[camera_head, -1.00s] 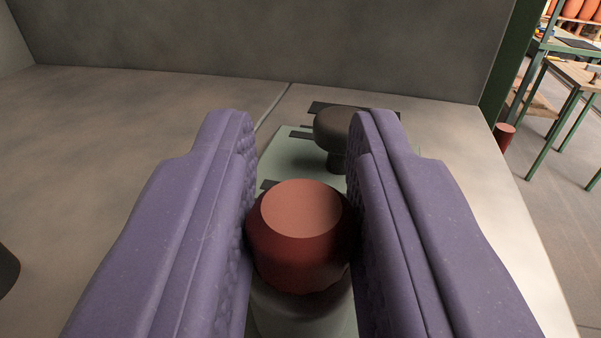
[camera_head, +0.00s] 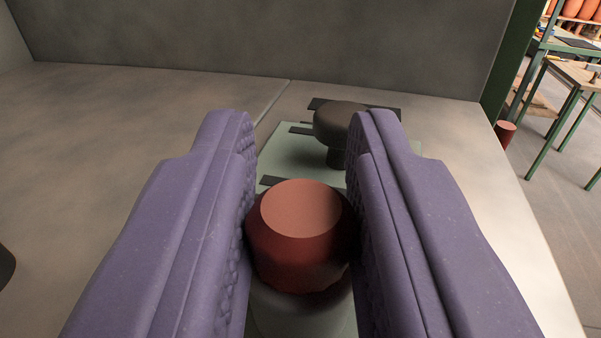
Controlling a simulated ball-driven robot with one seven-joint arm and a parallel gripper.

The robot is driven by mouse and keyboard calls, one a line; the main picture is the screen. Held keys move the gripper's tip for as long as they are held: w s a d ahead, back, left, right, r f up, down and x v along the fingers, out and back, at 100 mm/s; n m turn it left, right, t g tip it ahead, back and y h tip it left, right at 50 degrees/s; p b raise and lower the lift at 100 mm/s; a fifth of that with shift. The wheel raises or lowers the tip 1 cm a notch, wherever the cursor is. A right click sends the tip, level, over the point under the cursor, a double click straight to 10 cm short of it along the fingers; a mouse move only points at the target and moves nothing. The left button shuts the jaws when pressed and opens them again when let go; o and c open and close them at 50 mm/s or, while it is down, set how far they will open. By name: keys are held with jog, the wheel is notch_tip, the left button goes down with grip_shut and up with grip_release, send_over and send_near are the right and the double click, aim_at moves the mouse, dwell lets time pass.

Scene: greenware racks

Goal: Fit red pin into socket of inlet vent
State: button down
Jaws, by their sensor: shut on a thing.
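The red pin (camera_head: 302,235) is between the two purple fingers of my gripper (camera_head: 302,225), which is shut on it. Its flat, lighter top faces the camera. Below the pin a pale grey-green round part (camera_head: 300,312) shows, perhaps a socket of the inlet vent; the pin hides its opening, so I cannot tell whether the pin is in it or above it. A pale green plate (camera_head: 290,155) with dark strips extends behind the pin, apparently part of the inlet vent. A dark mushroom-shaped knob (camera_head: 338,125) stands on it, partly behind the right finger.
The grey bench top (camera_head: 130,140) is mostly clear on the left, with a dark object (camera_head: 5,268) cut off at the left edge. A grey wall (camera_head: 260,45) closes the back. Beyond the bench's right edge are a green-legged table (camera_head: 568,85) and a red cylinder (camera_head: 505,133) on the floor.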

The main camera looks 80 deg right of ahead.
jog(key=c, duration=0.8)
grip_release()
jog(key=a, duration=0.5)
jog(key=s+a, duration=0.1)
jog(key=a, duration=0.1)
jog(key=shift+s+a, duration=0.1)
jog(key=shift+a, duration=0.25)
